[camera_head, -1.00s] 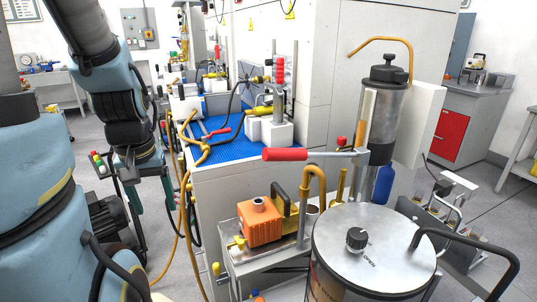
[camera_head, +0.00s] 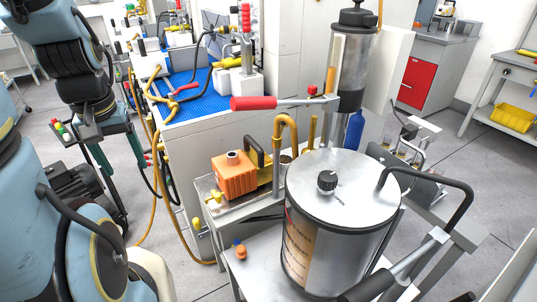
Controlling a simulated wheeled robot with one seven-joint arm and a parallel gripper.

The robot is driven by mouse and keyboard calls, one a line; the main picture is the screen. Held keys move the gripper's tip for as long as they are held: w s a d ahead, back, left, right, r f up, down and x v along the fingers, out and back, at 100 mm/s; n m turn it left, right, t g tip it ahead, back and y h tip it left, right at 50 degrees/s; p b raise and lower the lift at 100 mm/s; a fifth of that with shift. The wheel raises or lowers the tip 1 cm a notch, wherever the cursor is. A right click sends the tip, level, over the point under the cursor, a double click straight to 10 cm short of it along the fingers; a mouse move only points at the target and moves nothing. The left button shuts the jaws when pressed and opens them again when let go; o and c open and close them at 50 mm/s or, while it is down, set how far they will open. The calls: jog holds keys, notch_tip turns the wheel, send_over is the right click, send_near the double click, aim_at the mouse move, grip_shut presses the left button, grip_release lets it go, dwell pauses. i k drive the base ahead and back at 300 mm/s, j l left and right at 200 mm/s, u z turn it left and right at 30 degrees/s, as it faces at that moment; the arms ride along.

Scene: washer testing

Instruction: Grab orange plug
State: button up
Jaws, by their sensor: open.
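A small orange plug (camera_head: 241,252) lies on the lower metal shelf of the cart, left of the big steel canister, with a small blue piece beside it. My gripper (camera_head: 124,154) hangs from my blue-grey arm at the left, in front of the bench's left side. Its two teal fingers are spread apart with nothing seen between them. It is well up and left of the plug, not touching it.
A steel canister (camera_head: 345,190) with a black handle stands right of the plug. An orange pump block (camera_head: 234,178) sits on a tray above the shelf. Yellow hoses (camera_head: 150,190) hang between my gripper and the cart. A red-handled lever (camera_head: 253,103) sticks out leftward.

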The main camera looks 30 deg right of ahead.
aim_at(241, 253)
jog(key=i+j+z, duration=0.5)
jog(key=z, duration=0.2)
jog(key=i+j+z, duration=0.2)
jog(key=j+z, duration=0.15)
jog(key=i+j+z, duration=0.15)
jog(key=j+z, duration=0.55)
jog(key=j, duration=0.15)
jog(key=i+j+z, duration=0.1)
jog(key=j+z, duration=0.65)
jog(key=j, duration=0.15)
jog(key=k, duration=0.05)
